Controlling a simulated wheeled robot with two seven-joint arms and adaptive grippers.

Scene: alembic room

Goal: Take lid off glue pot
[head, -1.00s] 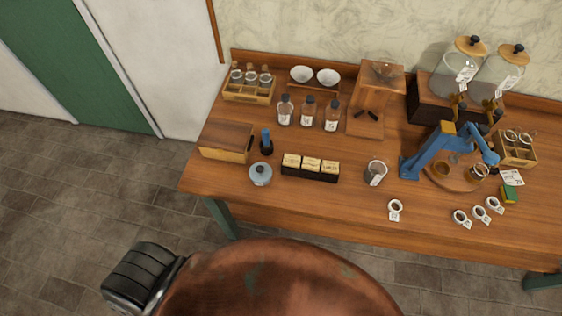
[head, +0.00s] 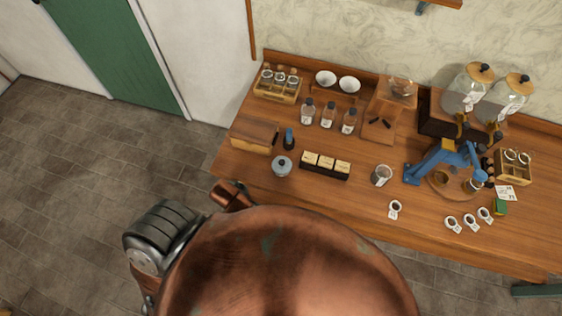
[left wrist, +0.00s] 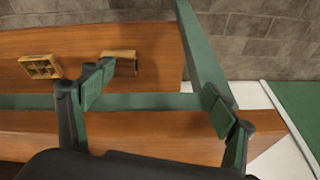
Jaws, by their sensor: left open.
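A small round blue-grey pot (head: 281,168), which looks like the glue pot, stands near the front left of the workbench (head: 330,196) in the head view. Its lid with a small knob (head: 282,158) is on top. My left gripper (left wrist: 153,105) shows in the left wrist view with its two green-padded fingers wide apart and nothing between them. I cannot make out the pot in that view. In the head view the left gripper itself is hidden; only parts of my left arm show in front of the bench. My right gripper is in neither view.
A wooden box (head: 253,136) and a dark blue-topped bottle (head: 289,140) stand behind the pot. A dark holder with pale-topped blocks (head: 325,173) is at its right. A grey cup (head: 381,176) and blue lever device (head: 440,162) stand farther right. The bench front by the pot is clear.

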